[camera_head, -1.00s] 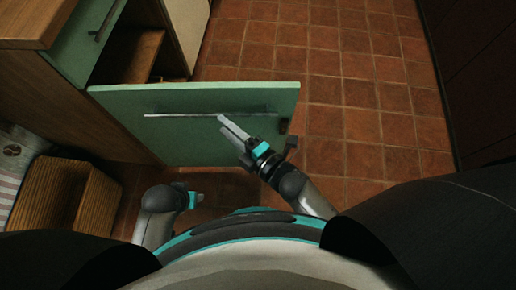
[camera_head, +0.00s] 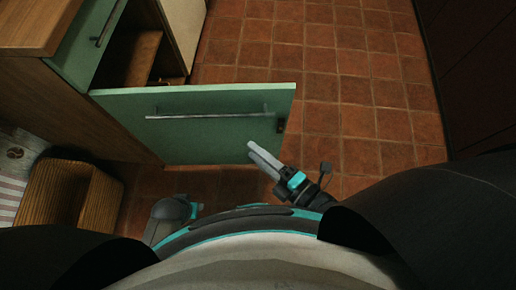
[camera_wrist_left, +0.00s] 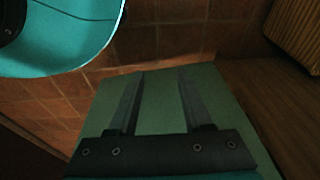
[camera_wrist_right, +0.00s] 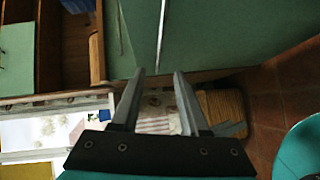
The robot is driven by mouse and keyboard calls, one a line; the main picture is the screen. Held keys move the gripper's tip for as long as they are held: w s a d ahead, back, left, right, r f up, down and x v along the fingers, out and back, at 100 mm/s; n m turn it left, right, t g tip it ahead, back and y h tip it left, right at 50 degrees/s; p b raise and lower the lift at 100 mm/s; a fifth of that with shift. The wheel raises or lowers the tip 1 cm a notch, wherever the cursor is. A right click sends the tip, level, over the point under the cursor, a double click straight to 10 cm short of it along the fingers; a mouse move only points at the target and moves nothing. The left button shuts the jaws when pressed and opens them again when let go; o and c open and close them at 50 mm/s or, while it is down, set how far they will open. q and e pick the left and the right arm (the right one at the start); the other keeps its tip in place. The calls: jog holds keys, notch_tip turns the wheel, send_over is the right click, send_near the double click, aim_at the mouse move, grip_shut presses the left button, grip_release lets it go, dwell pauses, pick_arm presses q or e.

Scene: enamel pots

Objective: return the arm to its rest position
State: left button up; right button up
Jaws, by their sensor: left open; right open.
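My right gripper (camera_head: 264,157) is in front of the open green door (camera_head: 215,135), below the right part of its metal handle (camera_head: 207,115). It is apart from the handle. In the right wrist view its two fingers (camera_wrist_right: 158,95) are spread and nothing is between them. My left gripper is mostly hidden by my own body in the head view. In the left wrist view its two fingers (camera_wrist_left: 160,92) are apart and empty, with a green panel behind them.
The wooden cabinet (camera_head: 60,110) stands at the left with its compartment open. A wooden box-like piece (camera_head: 65,195) is at the lower left, beside a striped cloth (camera_head: 12,190). The tiled floor (camera_head: 350,95) is clear at the right.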

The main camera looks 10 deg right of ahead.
dwell(0.3)
jog(key=s+d+f+m+g+h+p, duration=0.35)
jog(key=d+f+m+h, duration=0.45)
jog(key=d+f+m, duration=0.65)
pick_arm(q)
jog(key=s+a+f+p, duration=0.2)
jog(key=s+a+f, duration=0.2)
jog(key=s, duration=0.5)
jog(key=shift+a+y, duration=0.3)
jog(key=shift+a, duration=0.75)
pick_arm(e)
jog(key=s+d+f+m+g+h, duration=0.2)
jog(key=s+d+f+m+g, duration=0.3)
jog(key=s+f+m+g, duration=0.2)
jog(key=s+f, duration=0.2)
jog(key=s, duration=0.2)
jog(key=shift+s+h, duration=0.3)
